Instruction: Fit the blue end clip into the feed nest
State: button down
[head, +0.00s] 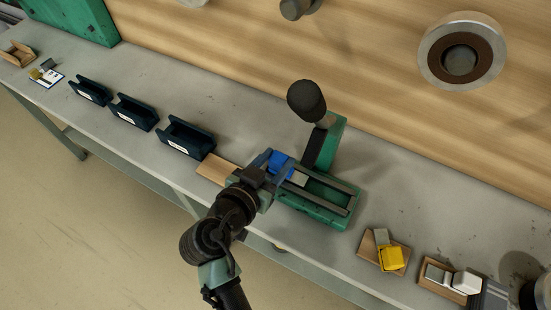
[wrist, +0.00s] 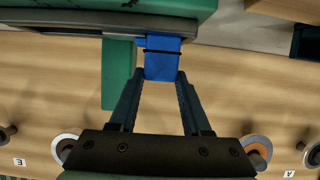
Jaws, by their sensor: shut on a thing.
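The blue end clip (head: 279,160) is in my gripper (head: 274,173), at the left end of the green fixture (head: 308,207) with grey rails. In the wrist view the clip (wrist: 162,62) sits between my two fingertips (wrist: 160,77), with a dark band across it. Its far end meets or overlaps the grey edge of the fixture; I cannot tell whether it is seated. No feed nest can be made out separately; that end of the fixture is partly hidden by my gripper and the clip.
A green upright with a black-knobbed lever (head: 306,101) stands behind the clip. An empty wooden board (head: 215,168) and dark blue bins (head: 186,138) lie left. A yellow clip (head: 391,258) and a white clip (head: 466,282) rest on boards at right. Bench between them is clear.

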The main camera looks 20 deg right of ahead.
jog(key=shift+f+b, duration=0.6)
jog(key=shift+f, duration=0.05)
jog(key=shift+r, duration=0.1)
jog(key=shift+c, duration=1.4)
grip_release()
jog(key=shift+o, duration=0.4)
jog(key=shift+a, duration=0.1)
jog(key=shift+p+v, duration=0.65)
jog(key=shift+v, duration=1.45)
jog(key=shift+s, duration=0.1)
